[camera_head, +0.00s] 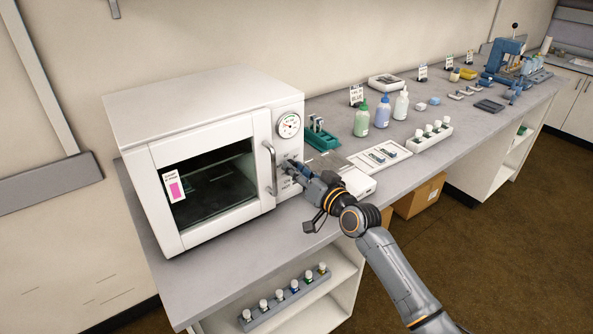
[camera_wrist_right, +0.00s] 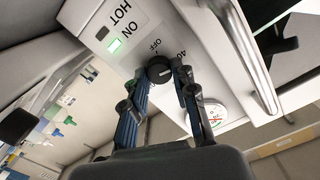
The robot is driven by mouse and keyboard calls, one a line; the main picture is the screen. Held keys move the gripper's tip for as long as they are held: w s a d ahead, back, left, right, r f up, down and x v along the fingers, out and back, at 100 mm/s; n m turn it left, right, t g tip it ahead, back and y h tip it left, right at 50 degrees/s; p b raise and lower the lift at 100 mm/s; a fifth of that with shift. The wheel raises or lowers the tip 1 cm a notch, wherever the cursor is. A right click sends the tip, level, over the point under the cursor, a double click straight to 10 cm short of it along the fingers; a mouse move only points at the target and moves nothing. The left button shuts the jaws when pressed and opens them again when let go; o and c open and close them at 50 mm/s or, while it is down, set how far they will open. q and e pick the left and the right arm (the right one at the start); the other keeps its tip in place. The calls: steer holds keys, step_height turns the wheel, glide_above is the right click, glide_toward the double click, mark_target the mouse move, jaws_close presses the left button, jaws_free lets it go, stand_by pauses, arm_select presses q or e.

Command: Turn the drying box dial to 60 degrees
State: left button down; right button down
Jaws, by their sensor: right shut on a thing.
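The white drying box (camera_head: 200,110) stands on the left of the bench, its door with a dark window closed. My right gripper (camera_head: 293,166) is at the control panel on the right of its front, below the round gauge (camera_head: 288,125). In the right wrist view, the black dial (camera_wrist_right: 159,70) sits between the fingertips of my right gripper (camera_wrist_right: 161,77), which is shut on it. OFF and 40 are printed beside the dial. A small light mark shows on the dial, but I cannot tell its exact setting. My left gripper is not in view.
The door handle (camera_head: 270,168) stands just left of the panel. A green rack (camera_head: 320,138), bottles (camera_head: 361,118) and a white tray (camera_head: 380,156) are on the bench to the right. A green lamp (camera_wrist_right: 115,46) is lit near ON.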

steer(key=m+p, duration=0.1)
steer(key=m, duration=1.1)
steer(key=shift+d+f, duration=0.1)
steer(key=shift+f, duration=0.05)
steer(key=shift+m, duration=0.4)
steer(key=c, duration=1.1)
jaws_free()
steer(key=shift+w, duration=0.1)
steer(key=shift+o, duration=0.2)
steer(key=v, duration=1.2)
steer(key=shift+y, duration=0.3)
steer(key=shift+d+f, duration=0.1)
